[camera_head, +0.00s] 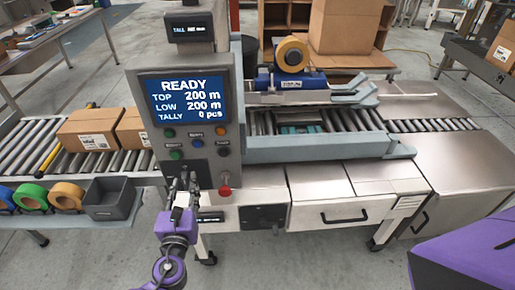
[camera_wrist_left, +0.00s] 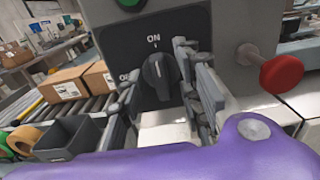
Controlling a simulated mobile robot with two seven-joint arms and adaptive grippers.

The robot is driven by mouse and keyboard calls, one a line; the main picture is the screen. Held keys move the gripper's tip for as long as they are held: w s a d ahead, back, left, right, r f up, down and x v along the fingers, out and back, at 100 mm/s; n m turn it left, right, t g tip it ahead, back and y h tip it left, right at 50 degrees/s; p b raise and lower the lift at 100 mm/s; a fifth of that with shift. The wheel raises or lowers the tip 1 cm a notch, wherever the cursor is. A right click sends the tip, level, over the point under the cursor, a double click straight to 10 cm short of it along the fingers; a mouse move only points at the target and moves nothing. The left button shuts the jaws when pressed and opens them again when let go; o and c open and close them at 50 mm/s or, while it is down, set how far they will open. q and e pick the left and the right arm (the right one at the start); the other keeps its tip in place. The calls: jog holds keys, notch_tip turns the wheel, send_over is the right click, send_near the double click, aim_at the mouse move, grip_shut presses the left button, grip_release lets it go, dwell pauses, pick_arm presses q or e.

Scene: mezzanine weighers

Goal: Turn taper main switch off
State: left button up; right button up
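The taper main switch, a black rotary knob (camera_wrist_left: 158,75) on a dark plate, shows in the left wrist view. Its white mark points up at the "ON" label, with an "O" label partly hidden at its left. In the head view the switch is hidden behind my left gripper. My left gripper (camera_head: 181,188) is in front of the lower part of the taper's grey control panel (camera_head: 238,125). In the left wrist view the gripper's (camera_wrist_left: 162,100) fingers are apart, one on each side of the knob. I cannot tell whether they touch it. My right gripper is not in view.
A red mushroom button (camera_head: 224,190) sticks out right of the switch, also in the left wrist view (camera_wrist_left: 282,73). The screen (camera_head: 187,99) reads READY. A dark bin (camera_head: 111,198) and tape rolls (camera_head: 67,195) sit left. Cartons (camera_head: 87,130) stand on the roller conveyor.

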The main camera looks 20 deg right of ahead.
pick_arm(q)
jog(key=shift+c, duration=0.6)
grip_shut()
